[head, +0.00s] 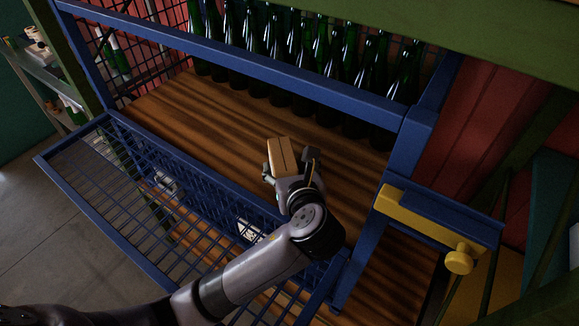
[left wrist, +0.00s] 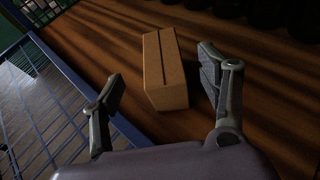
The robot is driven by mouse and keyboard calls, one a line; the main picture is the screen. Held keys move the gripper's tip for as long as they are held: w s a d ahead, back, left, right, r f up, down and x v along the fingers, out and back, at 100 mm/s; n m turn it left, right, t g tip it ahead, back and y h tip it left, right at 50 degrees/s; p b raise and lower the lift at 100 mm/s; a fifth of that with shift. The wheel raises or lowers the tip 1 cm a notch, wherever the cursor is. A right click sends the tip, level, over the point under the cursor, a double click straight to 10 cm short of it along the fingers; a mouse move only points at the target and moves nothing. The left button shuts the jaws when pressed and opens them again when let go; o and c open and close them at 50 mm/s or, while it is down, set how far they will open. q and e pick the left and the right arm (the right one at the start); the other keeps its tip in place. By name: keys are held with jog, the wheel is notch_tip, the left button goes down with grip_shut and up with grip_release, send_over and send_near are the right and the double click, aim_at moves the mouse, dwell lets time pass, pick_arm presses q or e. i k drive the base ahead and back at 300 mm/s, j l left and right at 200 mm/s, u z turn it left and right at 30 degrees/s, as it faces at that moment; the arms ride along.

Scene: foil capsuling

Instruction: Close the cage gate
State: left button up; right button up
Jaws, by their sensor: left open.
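The blue cage gate (head: 106,223) is a mesh panel in a blue frame, swung down and outward at the front of the cage. Its mesh also shows at the left of the left wrist view (left wrist: 47,107). My left arm reaches over the gate into the cage. My left gripper (head: 287,172) is open above the wooden shelf. In the left wrist view the open fingers (left wrist: 165,92) stand on either side of a tan box (left wrist: 165,65), with visible gaps. My right gripper is not in view.
Dark green bottles (head: 300,60) stand in rows at the back of the wooden shelf (head: 180,110). A blue post and a yellow latch bar (head: 425,216) with a round knob (head: 459,261) are at the right. A side shelf with small items (head: 40,60) is at the far left.

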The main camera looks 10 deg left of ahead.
aim_at(305, 317)
jog(key=k+l, duration=0.3)
jog(key=k, duration=0.15)
jog(key=k+l, duration=0.3)
jog(key=k, duration=0.2)
jog(key=k+l, duration=0.3)
jog(key=k, duration=0.15)
